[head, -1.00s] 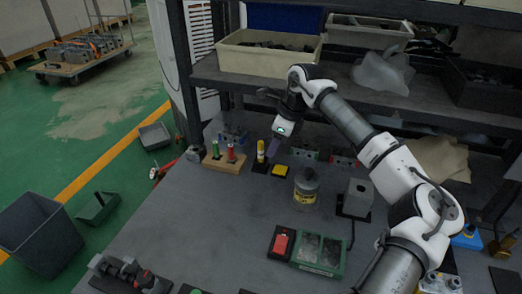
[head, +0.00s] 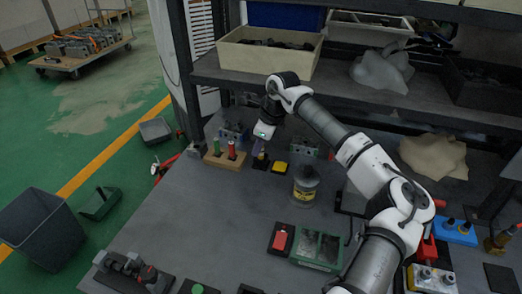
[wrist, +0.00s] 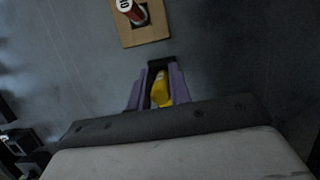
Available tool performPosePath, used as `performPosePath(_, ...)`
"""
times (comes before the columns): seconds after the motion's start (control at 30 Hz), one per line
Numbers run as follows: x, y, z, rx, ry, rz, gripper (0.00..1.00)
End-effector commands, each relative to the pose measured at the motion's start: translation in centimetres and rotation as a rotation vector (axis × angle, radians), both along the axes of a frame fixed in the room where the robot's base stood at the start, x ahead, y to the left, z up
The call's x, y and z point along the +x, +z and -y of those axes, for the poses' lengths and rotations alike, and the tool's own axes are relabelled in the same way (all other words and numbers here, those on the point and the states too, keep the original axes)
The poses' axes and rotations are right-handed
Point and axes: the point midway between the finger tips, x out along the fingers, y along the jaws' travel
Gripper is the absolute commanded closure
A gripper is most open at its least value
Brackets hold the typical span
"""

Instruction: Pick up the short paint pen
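A yellow pen (head: 262,157) stands on a small dark base on the bench; my gripper and wrist hide most of it in the head view. My gripper (head: 259,147) points down over it. In the wrist view, the yellow pen (wrist: 160,88) lies between the two purple fingers of my gripper (wrist: 161,80). The fingers are apart, with narrow gaps seeming to show beside the pen.
Grey valve blocks (head: 233,134) stand behind. The shelf (head: 340,92) overhangs the bench's back.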

Motion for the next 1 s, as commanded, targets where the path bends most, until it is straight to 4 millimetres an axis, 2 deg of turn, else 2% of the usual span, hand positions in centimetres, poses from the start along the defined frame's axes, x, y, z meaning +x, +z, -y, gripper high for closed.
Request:
performPosePath(0.03, 0.0, 0.0, 0.0, 0.0, 0.0, 0.0, 0.87)
performPosePath(0.13, 0.0, 0.0, 0.0, 0.0, 0.0, 0.0, 1.0)
performPosePath(0.57, 0.0, 0.6, 0.0, 0.001, 0.0, 0.001, 1.0)
performPosePath(0.8, 0.1, 3.5, 0.0, -0.002, 0.001, 0.004, 1.0)
performPosePath(1.0, -3.6, 3.2, -1.1, -0.001, 0.002, 0.003, 1.0)
